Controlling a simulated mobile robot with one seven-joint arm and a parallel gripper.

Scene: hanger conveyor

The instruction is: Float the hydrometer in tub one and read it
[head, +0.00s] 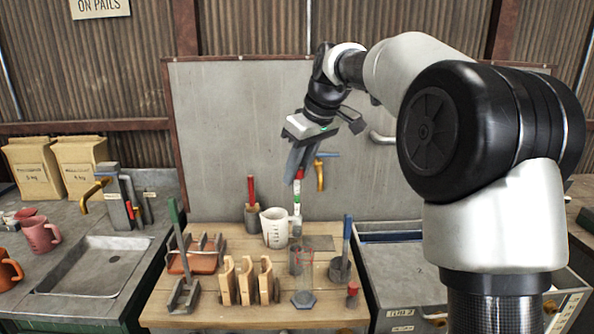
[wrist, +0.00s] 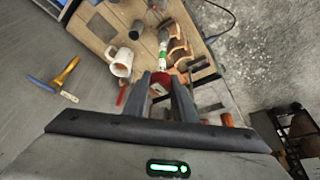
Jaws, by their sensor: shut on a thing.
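My gripper (head: 298,175) is shut on the hydrometer (head: 297,205), a slim upright stem with a red top and a white and green band. In the wrist view my gripper (wrist: 162,80) has the red top between its fingers, and the hydrometer (wrist: 163,50) points away from it. Its lower end is above or in front of a grey cylinder (head: 301,262) on the wooden table; I cannot tell whether it is inside. A grey tub (head: 403,312) at the right has a label that seems to read "TUB 2". No label reading tub one is legible.
On the wooden table (head: 225,310) stand a white jug (head: 275,228), wooden holders (head: 247,280), a clear hex-based cylinder (head: 303,299) and a grey pot with a blue handle (head: 341,266). A sink (head: 95,266) is at the left. A grey panel stands behind.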

